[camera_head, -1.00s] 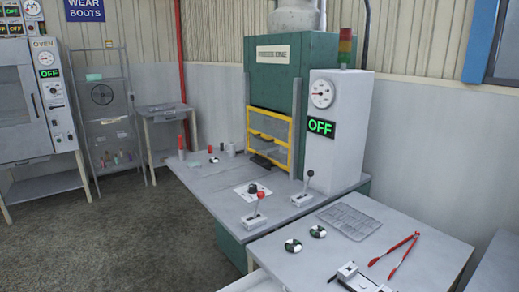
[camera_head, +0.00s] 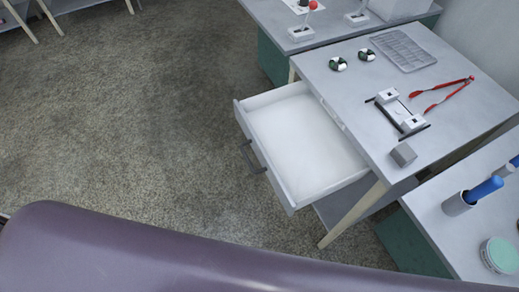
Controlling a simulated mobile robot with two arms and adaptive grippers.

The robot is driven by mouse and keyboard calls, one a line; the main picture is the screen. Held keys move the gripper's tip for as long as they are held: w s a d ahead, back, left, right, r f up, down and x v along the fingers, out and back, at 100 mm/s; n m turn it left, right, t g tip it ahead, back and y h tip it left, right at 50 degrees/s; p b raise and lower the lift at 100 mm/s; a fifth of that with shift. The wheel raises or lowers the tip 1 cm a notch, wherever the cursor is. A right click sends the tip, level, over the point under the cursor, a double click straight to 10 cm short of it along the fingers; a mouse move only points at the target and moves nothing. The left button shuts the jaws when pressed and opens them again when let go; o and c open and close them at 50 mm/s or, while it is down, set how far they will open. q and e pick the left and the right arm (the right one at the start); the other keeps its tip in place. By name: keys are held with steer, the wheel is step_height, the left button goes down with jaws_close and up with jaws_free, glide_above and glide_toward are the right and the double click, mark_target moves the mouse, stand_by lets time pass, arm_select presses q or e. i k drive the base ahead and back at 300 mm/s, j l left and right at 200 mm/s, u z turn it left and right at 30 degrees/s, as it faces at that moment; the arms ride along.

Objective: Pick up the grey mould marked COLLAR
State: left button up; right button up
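No marking COLLAR can be read in the head view, so I cannot tell which thing is the mould. A small grey block (camera_head: 403,154) sits at the front corner of the grey table (camera_head: 345,75). Behind it is a pale fixture (camera_head: 401,111) with two raised blocks and dark rods. A flat grey tray (camera_head: 404,50) with shallow compartments lies at the back of the same table. Neither of my grippers is in view.
A white drawer (camera_head: 273,105) stands pulled out from the table and looks empty. Red tongs (camera_head: 449,92) and two green-and-white round pieces (camera_head: 338,64) lie on the table. A blue-handled tool in a cup (camera_head: 458,203) and a green-lidded tub (camera_head: 499,255) stand at right. Floor at left is clear.

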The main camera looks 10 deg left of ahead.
mark_target(399, 111)
steer(key=i+j+z, duration=0.1)
steer(key=z, duration=0.4)
steer(key=j+z, duration=0.6)
steer(key=z, duration=0.35)
steer(key=i, duration=0.05)
